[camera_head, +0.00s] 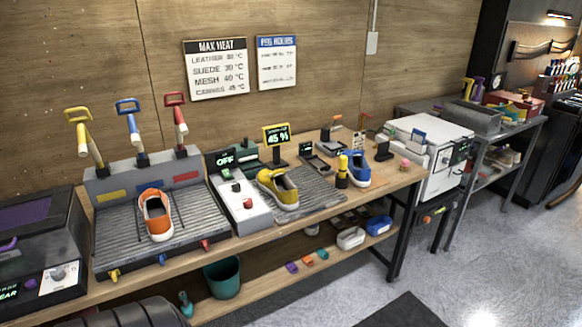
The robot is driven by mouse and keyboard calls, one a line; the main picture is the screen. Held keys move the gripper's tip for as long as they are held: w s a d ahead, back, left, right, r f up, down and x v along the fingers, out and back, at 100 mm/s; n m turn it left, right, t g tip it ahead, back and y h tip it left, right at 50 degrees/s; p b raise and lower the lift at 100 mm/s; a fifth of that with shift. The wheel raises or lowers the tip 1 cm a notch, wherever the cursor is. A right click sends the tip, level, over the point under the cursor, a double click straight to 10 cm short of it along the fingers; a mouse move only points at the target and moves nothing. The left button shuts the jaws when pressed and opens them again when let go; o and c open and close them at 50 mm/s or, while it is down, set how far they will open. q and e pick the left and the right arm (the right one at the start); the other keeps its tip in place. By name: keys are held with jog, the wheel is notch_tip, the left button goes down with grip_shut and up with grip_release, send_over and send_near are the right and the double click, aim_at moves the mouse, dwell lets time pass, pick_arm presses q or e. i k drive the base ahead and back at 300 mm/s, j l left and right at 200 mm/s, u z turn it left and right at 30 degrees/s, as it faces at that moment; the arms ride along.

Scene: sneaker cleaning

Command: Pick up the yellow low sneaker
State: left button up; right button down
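A yellow low sneaker (284,190) with a pale sole sits on a grey ribbed mat (318,187) in the middle of the wooden bench. It stands just right of the white control box with the red button. Neither of my grippers shows in the head view, so nothing is seen touching the sneaker.
An orange sneaker (155,214) sits on the ribbed lever station (197,221) at left. A blue sneaker (359,170) and a yellow-and-black bottle (342,172) stand right of the yellow sneaker. A small lit display (277,136) stands behind it. A teal bin (223,278) is below the bench.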

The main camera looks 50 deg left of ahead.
aim_at(275, 184)
jog(key=i+u, duration=0.4)
jog(key=i+l+u, duration=0.2)
jog(key=i+u, duration=0.25)
jog(key=i, duration=0.15)
jog(key=i+l+u, duration=0.4)
jog(key=i+j, duration=0.05)
